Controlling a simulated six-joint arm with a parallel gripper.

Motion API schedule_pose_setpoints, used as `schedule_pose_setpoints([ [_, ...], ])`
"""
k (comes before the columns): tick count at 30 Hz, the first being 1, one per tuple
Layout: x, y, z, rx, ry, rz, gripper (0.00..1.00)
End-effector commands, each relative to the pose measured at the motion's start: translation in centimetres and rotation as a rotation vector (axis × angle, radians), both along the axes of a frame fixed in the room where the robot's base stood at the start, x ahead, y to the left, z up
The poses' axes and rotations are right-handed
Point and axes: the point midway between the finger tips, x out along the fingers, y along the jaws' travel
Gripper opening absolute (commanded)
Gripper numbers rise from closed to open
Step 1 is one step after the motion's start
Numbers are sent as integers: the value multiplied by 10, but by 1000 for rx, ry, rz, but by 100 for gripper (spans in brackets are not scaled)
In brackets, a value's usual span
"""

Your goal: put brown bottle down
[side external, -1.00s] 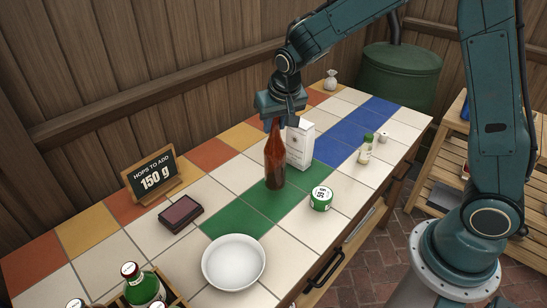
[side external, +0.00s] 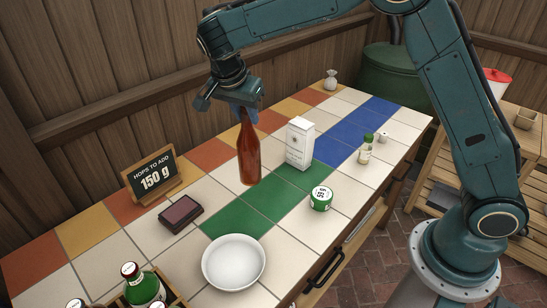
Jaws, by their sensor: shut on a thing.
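The brown bottle (side external: 248,152) hangs upright from my gripper (side external: 244,108), which is shut on its neck. The bottle's base appears a little above the tiled counter, over the edge between the green stripe (side external: 262,205) and the white tiles on its left side. The fingertips are partly hidden by the gripper body.
A white carton (side external: 300,144) stands right of the bottle. A green round tin (side external: 321,198), a white bowl (side external: 234,262), a dark red pad (side external: 181,211) and a "150 g" sign (side external: 153,176) surround it. Green bottles (side external: 140,285) stand at the front left. White tiles near the pad are bare.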

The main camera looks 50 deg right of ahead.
Motion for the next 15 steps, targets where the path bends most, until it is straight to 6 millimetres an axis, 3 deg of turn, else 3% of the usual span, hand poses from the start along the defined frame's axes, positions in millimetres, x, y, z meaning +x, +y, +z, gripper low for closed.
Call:
schedule_pose_setpoints([
  [5,0,0,-6,-1,1,3,0],
  [15,0,-1,-39,-1,0,3,0],
])
